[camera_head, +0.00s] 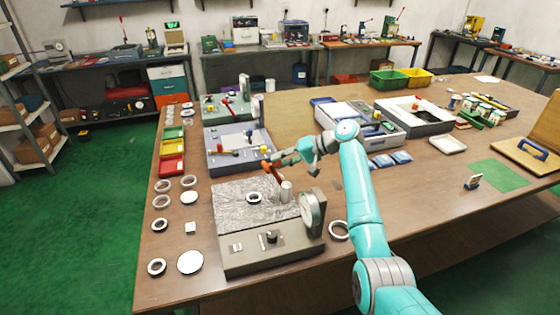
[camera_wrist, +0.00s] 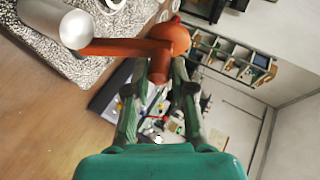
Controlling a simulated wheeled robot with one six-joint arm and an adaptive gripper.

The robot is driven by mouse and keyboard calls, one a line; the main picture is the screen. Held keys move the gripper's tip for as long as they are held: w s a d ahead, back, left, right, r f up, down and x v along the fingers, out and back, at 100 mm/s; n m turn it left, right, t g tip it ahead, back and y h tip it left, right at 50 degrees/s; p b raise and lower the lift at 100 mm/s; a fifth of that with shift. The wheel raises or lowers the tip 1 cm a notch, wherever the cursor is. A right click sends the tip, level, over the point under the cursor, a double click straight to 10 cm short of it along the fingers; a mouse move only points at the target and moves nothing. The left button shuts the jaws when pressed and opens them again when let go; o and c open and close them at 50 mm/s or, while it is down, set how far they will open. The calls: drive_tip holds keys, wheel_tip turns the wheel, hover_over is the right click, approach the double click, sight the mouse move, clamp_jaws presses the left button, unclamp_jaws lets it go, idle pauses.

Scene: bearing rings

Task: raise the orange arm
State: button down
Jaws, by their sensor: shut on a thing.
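The orange arm (camera_head: 274,173) belongs to the grey device with a speckled plate (camera_head: 232,210) at the front of the table. It runs from beside a silver post (camera_head: 286,192) up to a rounded end near my gripper (camera_head: 272,162). In the wrist view the orange arm (camera_wrist: 118,47) reaches from the silver cylinder (camera_wrist: 70,27) to a round orange knob (camera_wrist: 170,36). My gripper (camera_wrist: 163,73) is shut on the orange arm near its knob end. A bearing ring (camera_head: 254,198) lies on the plate. Part of the arm's base is hidden by the post.
A round dial (camera_head: 312,212) stands at the device's right end. Loose rings (camera_head: 163,186) and discs lie along the table's left side. Another device (camera_head: 237,150) stands just behind, with a grey case (camera_head: 340,117) to its right.

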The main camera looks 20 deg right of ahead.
drive_tip(key=shift+d+f, duration=0.25)
drive_tip(key=c, duration=1.1)
unclamp_jaws()
drive_tip(key=shift+o, duration=0.4)
drive_tip(key=shift+r, duration=0.1)
drive_tip(key=v, duration=1.2)
drive_tip(key=shift+a, duration=0.1)
